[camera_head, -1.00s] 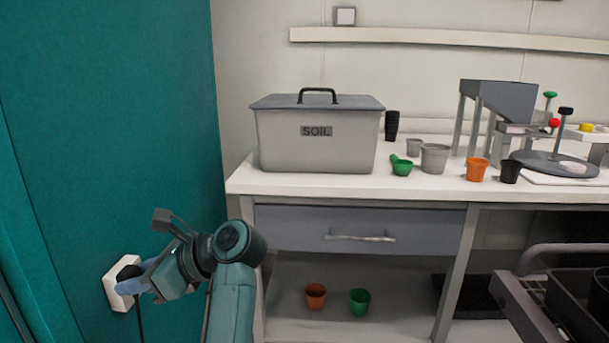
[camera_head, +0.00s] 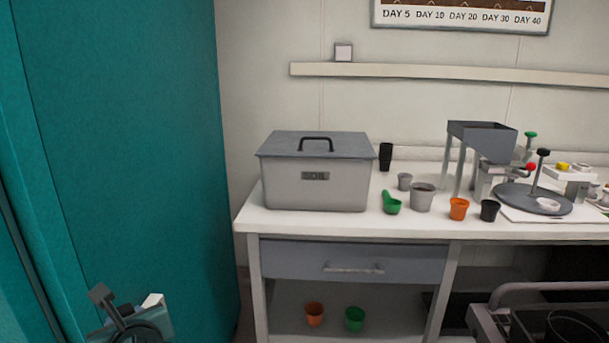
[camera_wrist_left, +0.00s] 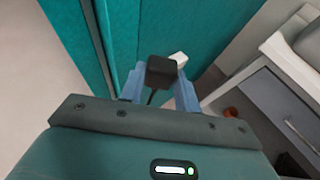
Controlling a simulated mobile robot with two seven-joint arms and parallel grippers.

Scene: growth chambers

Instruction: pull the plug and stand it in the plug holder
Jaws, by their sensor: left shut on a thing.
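In the left wrist view my left gripper (camera_wrist_left: 161,82) has its two blue fingers shut on the black plug (camera_wrist_left: 162,70). A dark cable (camera_wrist_left: 151,97) hangs from the plug. A small white block (camera_wrist_left: 180,59), seemingly the wall socket, shows just behind the plug's upper right; whether the two touch I cannot tell. I cannot make out a plug holder. My right gripper is not in view.
A teal wall (camera_head: 120,150) stands at left, close to my left gripper. A white bench (camera_head: 330,222) with a drawer (camera_head: 355,262) stands right of it. The bench bears a grey soil bin (camera_head: 316,185), pots and a green scoop (camera_head: 391,203).

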